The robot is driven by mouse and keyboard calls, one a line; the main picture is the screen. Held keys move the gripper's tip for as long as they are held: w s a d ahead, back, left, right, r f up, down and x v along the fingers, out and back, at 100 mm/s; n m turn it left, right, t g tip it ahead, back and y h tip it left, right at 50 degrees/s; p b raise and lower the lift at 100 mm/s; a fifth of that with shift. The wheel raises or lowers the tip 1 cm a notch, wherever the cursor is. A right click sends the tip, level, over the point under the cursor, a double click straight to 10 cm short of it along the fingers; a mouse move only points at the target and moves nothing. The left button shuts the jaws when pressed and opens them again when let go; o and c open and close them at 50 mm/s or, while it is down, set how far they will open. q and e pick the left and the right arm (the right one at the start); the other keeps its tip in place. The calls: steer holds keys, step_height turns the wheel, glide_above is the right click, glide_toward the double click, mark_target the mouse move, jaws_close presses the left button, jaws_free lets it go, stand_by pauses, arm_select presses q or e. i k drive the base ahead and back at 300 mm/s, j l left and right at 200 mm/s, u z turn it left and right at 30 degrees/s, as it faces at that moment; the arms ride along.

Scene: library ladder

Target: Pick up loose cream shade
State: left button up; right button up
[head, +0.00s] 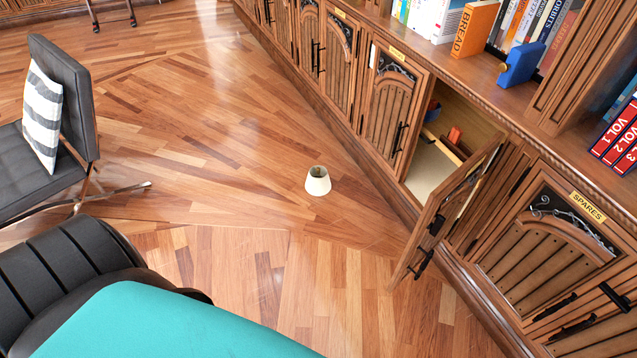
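The loose cream shade (318,182) is a small cone-shaped lampshade standing on the wooden floor near the middle of the head view. Its narrow open end faces up and looks dark inside. It is apart from the cabinets and nothing touches it. Neither of my grippers shows in this view.
A cabinet door (441,220) stands open into the floor space right of the shade; its compartment (430,168) holds a few items. A black chair (45,150) with a striped cushion (42,115) is at left. A teal surface (170,325) fills the bottom. Floor around the shade is clear.

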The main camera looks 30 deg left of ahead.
mark_target(317, 183)
steer(key=i+j, duration=0.1)
steer(key=j, duration=0.25)
steer(key=i+j+z, duration=0.15)
steer(key=j, duration=0.2)
steer(key=i+j, duration=0.1)
steer(key=j, duration=0.25)
steer(key=j+z, duration=0.1)
steer(key=j, duration=0.3)
steer(key=i, duration=0.05)
